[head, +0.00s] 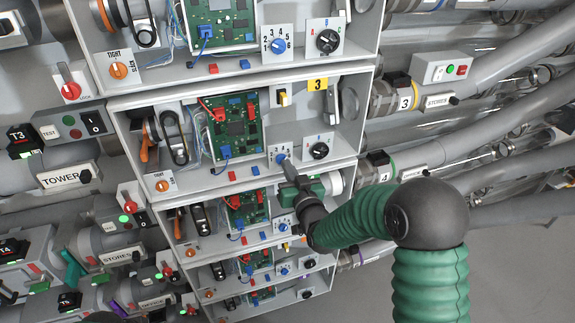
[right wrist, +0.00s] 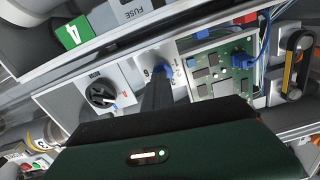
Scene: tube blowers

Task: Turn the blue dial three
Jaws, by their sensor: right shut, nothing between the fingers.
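The box marked 3 (head: 317,84) is the second from the top in a stack of open boxes. Its blue dial (head: 281,157) sits on a white numbered plate at the lower right, left of a black dial (head: 320,150). My right gripper (head: 286,163) is shut, with its tips at the blue dial and hiding part of it. In the right wrist view the narrow dark fingers (right wrist: 156,98) reach up to the blue dial (right wrist: 160,71); I cannot tell whether they touch it. No blue dial is held between them. My left gripper is not in view.
The box's lower ledge (head: 240,186) carries small red and blue blocks. A green circuit board (head: 236,128) with wires is left of the dial. A similar box (head: 215,60) is above and others are below. Pipes (head: 450,125) run along the right.

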